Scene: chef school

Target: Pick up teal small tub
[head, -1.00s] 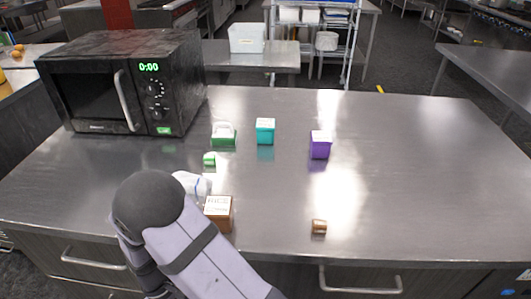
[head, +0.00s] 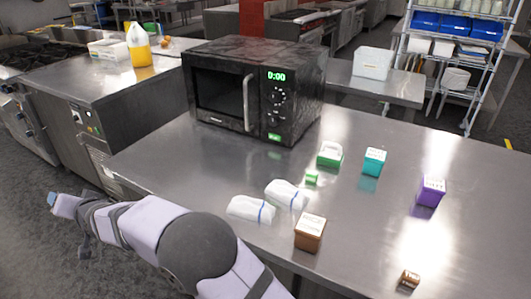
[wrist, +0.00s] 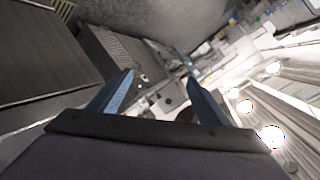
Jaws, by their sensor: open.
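The teal small tub (head: 374,163) stands upright on the metal counter (head: 350,218), right of the microwave and between the green tub and the purple tub. It has a pale label on top. My gripper (head: 55,201) is at the far left of the head view, out past the counter's left edge and far from the teal tub. In the wrist view my gripper (wrist: 158,84) shows two blue fingers spread apart with nothing between them. The wrist view does not show the teal tub.
A green tub (head: 329,155), small green piece (head: 312,179), purple tub (head: 430,192), brown tub (head: 310,233), small brown item (head: 410,279) and two white bags (head: 250,209) (head: 286,194) are on the counter. The microwave (head: 250,92) stands behind. The right middle is clear.

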